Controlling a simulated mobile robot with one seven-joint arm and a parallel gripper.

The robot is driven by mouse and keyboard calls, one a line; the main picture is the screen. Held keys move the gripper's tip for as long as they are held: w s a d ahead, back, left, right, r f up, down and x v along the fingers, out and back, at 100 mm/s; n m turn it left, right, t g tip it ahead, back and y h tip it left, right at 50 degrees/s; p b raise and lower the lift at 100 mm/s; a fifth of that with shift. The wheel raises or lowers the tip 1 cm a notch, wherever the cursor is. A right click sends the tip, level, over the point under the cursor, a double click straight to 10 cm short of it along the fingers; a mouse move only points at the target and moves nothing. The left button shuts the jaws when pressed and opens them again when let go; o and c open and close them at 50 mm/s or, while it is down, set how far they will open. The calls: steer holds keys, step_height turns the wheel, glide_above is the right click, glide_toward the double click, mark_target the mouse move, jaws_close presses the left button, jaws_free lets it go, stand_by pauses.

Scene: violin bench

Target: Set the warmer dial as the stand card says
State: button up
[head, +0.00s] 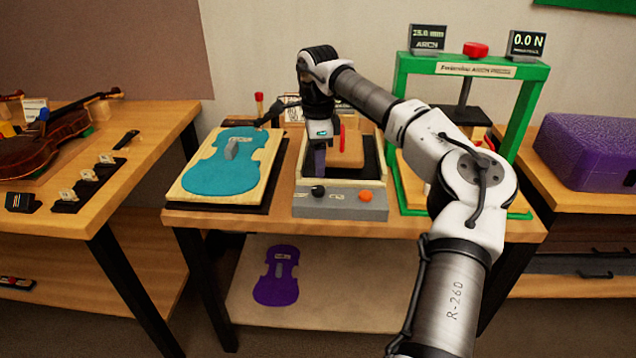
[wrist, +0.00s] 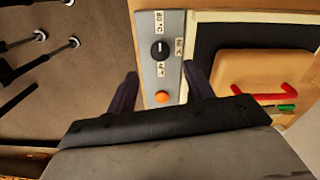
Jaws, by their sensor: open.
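The warmer's grey front panel (head: 342,208) carries a black dial (head: 318,190) at left and an orange button or lamp (head: 366,196) at right. In the wrist view the dial (wrist: 160,50) has a white pointer mark and several temperature labels around it; one reads 80 °C, the others are hard to read. My gripper (head: 319,168) is open above the panel. In the wrist view its fingers (wrist: 159,72) stand either side of the panel, with the orange part (wrist: 162,97) between them and the dial just beyond; nothing is held. A white card (head: 298,108) behind the warmer is partly hidden by my arm; its text is unreadable.
A wooden plate and a red-handled item (wrist: 265,92) lie in the warmer. A board with a teal violin shape (head: 222,165) lies to its left, a green press frame (head: 400,75) stands to its right. A purple case (head: 590,150) sits far right.

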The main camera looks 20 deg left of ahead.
mark_target(318, 188)
step_height(318, 188, down, 7)
steer(key=shift+f+p, duration=0.2)
steer(key=shift+p, duration=0.1)
steer(key=c, duration=1)
steer(key=shift+o, duration=0.2)
